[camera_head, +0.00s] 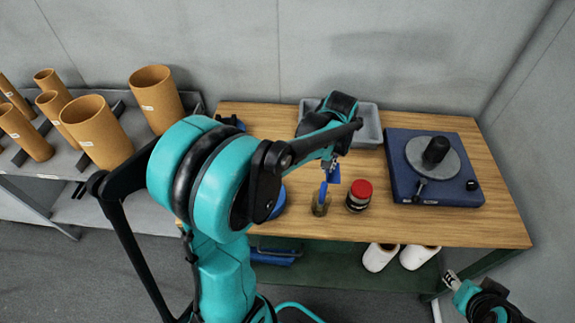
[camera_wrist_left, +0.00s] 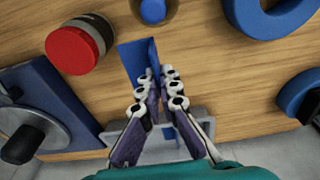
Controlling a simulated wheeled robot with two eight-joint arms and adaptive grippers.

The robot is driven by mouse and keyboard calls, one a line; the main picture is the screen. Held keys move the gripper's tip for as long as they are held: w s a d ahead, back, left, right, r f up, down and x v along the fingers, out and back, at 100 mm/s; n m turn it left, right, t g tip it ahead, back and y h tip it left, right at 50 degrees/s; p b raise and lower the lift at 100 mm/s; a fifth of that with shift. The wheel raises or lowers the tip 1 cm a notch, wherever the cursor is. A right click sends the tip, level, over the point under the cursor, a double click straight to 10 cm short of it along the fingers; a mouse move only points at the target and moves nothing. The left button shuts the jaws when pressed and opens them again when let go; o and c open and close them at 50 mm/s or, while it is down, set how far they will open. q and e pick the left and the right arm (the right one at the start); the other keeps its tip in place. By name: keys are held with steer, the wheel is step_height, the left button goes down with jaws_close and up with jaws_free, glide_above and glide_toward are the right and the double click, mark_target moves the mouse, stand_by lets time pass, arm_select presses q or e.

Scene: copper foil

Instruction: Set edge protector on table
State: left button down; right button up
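A thin, angled blue piece, which I take for the edge protector (camera_wrist_left: 136,58), sits between the fingers of my left gripper (camera_wrist_left: 158,82) in the left wrist view. The fingers are close together on it, and part of it shows behind them. In the head view the blue piece (camera_head: 333,173) hangs under my left gripper (camera_head: 332,158), above the wooden table (camera_head: 410,222). My left arm covers part of the table. My right gripper (camera_head: 451,278) is low at the right, off the table's front edge; its fingers are too small to read.
A red-lidded jar (camera_head: 359,195) and a small glass jar with a blue handle (camera_head: 320,205) stand near the front edge. A blue machine (camera_head: 440,196) is at right, a grey tray (camera_head: 371,133) at the back. Brown tubes (camera_head: 95,135) fill the left shelf.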

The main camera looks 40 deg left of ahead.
arm_select(q)
steer(key=b, duration=0.3)
glide_above(294, 177)
steer(key=f, duration=0.6)
steer(key=shift+s+d+f, duration=0.2)
steer(key=shift+d+f, duration=0.1)
steer(key=shift+f, duration=0.1)
steer(key=shift+a+f, duration=0.15)
step_height(294, 177, down, 4)
steer(key=shift+r+b, duration=0.1)
steer(key=shift+b, duration=1.05)
steer(key=c, duration=1.7)
jaws_free()
